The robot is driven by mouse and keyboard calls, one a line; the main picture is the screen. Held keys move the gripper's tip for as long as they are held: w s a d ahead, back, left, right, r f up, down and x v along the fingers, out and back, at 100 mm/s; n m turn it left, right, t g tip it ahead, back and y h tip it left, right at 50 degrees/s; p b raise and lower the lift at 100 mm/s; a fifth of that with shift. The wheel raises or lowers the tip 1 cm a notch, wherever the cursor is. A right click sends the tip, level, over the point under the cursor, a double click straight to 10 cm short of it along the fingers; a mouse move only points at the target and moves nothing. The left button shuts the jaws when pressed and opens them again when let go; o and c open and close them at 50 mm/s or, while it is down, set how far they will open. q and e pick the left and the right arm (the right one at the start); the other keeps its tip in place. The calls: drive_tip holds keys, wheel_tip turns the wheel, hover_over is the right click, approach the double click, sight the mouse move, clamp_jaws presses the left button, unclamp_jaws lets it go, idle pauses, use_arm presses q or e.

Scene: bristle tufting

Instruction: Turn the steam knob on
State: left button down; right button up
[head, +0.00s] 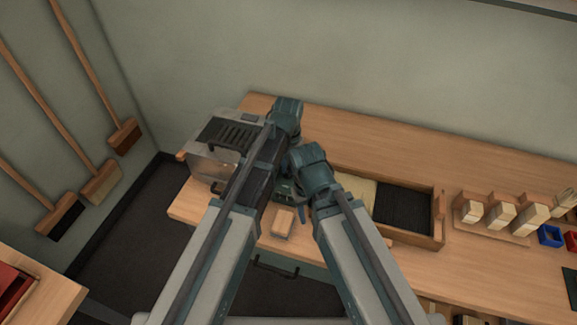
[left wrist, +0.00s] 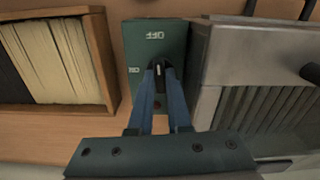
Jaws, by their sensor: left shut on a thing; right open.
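A dark green control box (left wrist: 135,45) stands between the steel machine and the bristle tray in the left wrist view. Its OFF label (left wrist: 158,36) and ON label (left wrist: 135,70) appear upside down. My left gripper (left wrist: 159,72) is shut on the small dark steam knob (left wrist: 158,74) on this box. A pale mark on the knob lies roughly in line with OFF, though the fingers partly cover it. In the head view my arms hide the box and the left fingertips. My right gripper (head: 284,187) is open, lower, near the front of the bench; its fingers are hardly visible.
The steel machine (head: 205,160) with a black grille stands at the bench's left end. The bristle tray (head: 441,215) is right of my arms. A wooden block (head: 284,222) lies near the front edge. Brush blocks (head: 500,218) and a blue bin (head: 550,236) stand farther right.

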use_arm(q)
drive_tip(key=n, duration=1.3)
drive_tip(key=shift+n, duration=1.9)
drive_tip(key=c, duration=0.9)
unclamp_jaws()
drive_tip(key=shift+o, duration=0.2)
drive_tip(key=shift+r, duration=0.15)
